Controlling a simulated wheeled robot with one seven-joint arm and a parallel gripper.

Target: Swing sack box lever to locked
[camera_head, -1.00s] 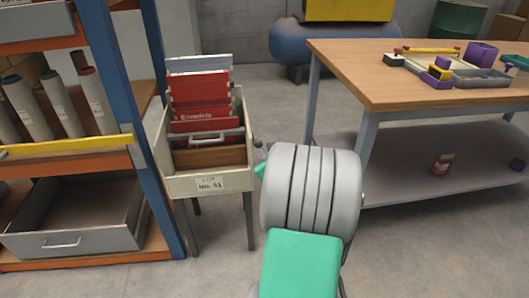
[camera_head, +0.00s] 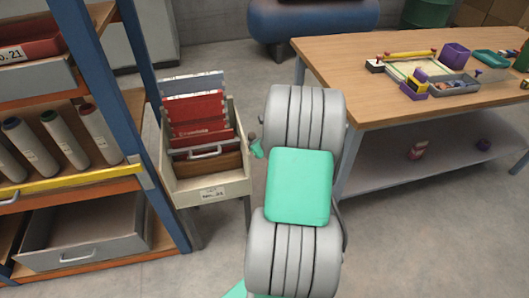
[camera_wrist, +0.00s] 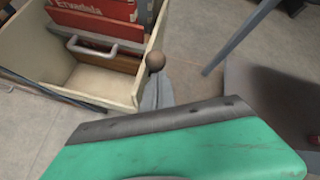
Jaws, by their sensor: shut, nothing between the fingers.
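The sack box (camera_head: 212,189) is a cream open-topped box on legs, with a label on its front. In the head view a small dark knob (camera_head: 252,136) shows there. My gripper (camera_wrist: 165,122), green with a dark edge, is shut and empty just in front of the lever and covers its lower part. I cannot tell whether they touch. In the head view my arm mostly hides the gripper; a green bit (camera_head: 257,150) shows beside the knob.
Red and grey sacks (camera_head: 200,118) stand in the box behind a grey handle (camera_head: 205,152). A blue-orange shelf rack (camera_head: 150,120) stands close on the left. A wooden workbench (camera_head: 360,70) stands on the right. Bare floor lies between box and bench.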

